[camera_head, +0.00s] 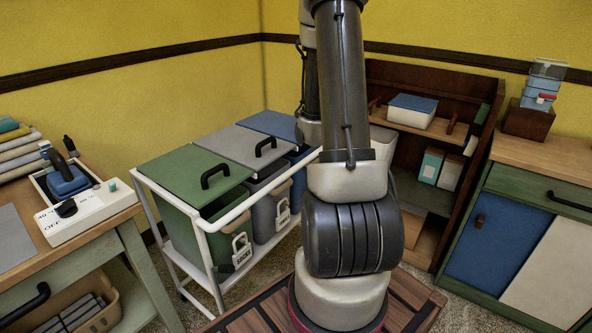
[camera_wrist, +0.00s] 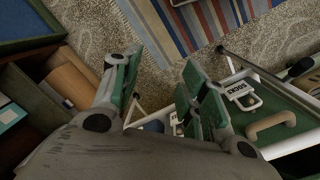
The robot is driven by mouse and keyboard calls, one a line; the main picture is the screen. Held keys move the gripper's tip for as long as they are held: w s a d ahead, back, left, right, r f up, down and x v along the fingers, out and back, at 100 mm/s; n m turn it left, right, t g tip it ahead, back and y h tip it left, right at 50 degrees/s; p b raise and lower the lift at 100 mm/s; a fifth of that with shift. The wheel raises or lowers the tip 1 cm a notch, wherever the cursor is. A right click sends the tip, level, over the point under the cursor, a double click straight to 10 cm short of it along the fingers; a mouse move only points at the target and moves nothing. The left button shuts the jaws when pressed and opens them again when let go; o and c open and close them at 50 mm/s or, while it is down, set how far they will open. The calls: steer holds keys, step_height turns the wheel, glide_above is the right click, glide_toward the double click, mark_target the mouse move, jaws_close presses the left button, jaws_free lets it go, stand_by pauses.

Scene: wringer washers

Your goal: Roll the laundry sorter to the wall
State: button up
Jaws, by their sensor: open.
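The laundry sorter (camera_head: 206,229) is a white tubular cart with green, grey and blue lidded bins in a row, each lid with a black handle. It stands left of my arm in the head view, its blue-lid end toward the corner of the yellow walls (camera_head: 190,90). In the wrist view, its green bin with a SOCKS tag (camera_wrist: 241,91) is at the right, beside my right finger. My gripper (camera_wrist: 157,78) is open, with its green-padded fingers apart. Some white tubing shows low between them; I cannot tell its distance. My arm hides the gripper in the head view.
A workbench (camera_head: 70,245) with a control box (camera_head: 85,205) is at the left. A brown shelf unit (camera_head: 440,125) and a green cabinet (camera_head: 530,240) stand at the right. A striped rug (camera_wrist: 190,20) lies on the speckled floor.

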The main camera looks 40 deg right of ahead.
step_height(320, 180, down, 10)
steer(key=w+d+m+t, duration=0.2)
steer(key=m+t+h, duration=0.2)
steer(key=m+t, duration=0.8)
steer(key=t, duration=0.5)
glide_toward(298, 169)
steer(key=r+x, duration=0.1)
steer(key=x, duration=0.7)
steer(key=f+x, duration=0.1)
steer(key=x, duration=0.2)
steer(key=shift+w, duration=0.1)
jaws_close()
